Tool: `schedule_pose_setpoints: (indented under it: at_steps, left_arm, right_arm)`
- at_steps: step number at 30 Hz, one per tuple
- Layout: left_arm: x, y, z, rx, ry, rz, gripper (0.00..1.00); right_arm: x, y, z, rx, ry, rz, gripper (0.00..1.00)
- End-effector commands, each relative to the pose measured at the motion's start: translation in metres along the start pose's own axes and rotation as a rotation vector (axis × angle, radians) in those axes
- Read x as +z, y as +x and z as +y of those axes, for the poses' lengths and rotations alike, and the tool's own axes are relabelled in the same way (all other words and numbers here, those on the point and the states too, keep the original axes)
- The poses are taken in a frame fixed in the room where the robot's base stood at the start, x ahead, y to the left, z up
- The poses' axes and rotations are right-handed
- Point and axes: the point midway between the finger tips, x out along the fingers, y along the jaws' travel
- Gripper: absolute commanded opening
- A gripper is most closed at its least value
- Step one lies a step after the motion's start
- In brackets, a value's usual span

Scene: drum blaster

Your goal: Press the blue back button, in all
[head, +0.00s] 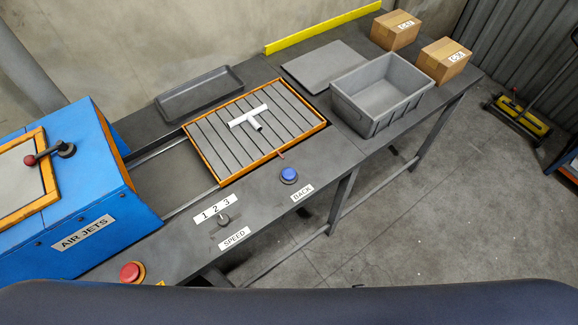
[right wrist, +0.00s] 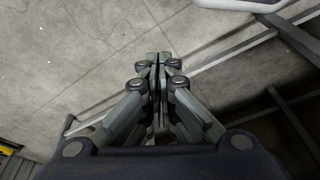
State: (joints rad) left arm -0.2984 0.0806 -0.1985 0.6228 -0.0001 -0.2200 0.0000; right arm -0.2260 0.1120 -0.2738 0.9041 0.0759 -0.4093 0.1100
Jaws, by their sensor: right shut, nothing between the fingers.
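The blue back button (head: 289,175) sits on the front part of the dark bench top in the head view, just above the label BACK (head: 302,193). No gripper is near it in that view. My right gripper (right wrist: 158,58) shows in the right wrist view with its fingers together and nothing between them. It hangs over the bare concrete floor, apart from the bench. The button does not show in the right wrist view. My left gripper is in neither view.
A speed knob (head: 223,219) and a red button (head: 131,271) are left of the blue button. A slatted orange-framed tray (head: 204,156) with a white T-shaped part (head: 250,117) lies behind it. A blue AIR JETS machine (head: 110,215) stands left; a grey bin (head: 378,92) stands right.

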Motion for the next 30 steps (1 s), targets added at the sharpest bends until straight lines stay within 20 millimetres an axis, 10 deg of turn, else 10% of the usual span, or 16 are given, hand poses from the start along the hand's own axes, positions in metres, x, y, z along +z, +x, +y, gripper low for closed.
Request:
schedule_pose_setpoints:
  at_steps: [3, 12, 21, 30]
  left_arm:
    - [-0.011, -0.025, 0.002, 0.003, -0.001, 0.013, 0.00]
    - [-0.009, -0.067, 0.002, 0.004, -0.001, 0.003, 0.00]
    - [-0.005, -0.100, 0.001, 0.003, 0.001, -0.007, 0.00]
    - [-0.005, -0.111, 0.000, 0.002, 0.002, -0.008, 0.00]
  right_arm:
    - [-0.082, -0.044, -0.014, -0.033, 0.035, 0.077, 0.00]
    - [-0.242, -0.169, -0.070, -0.161, 0.103, 0.222, 0.00]
    - [-0.353, -0.296, -0.133, -0.325, 0.138, 0.328, 0.00]
    - [-0.419, -0.337, -0.166, -0.447, 0.213, 0.374, 0.00]
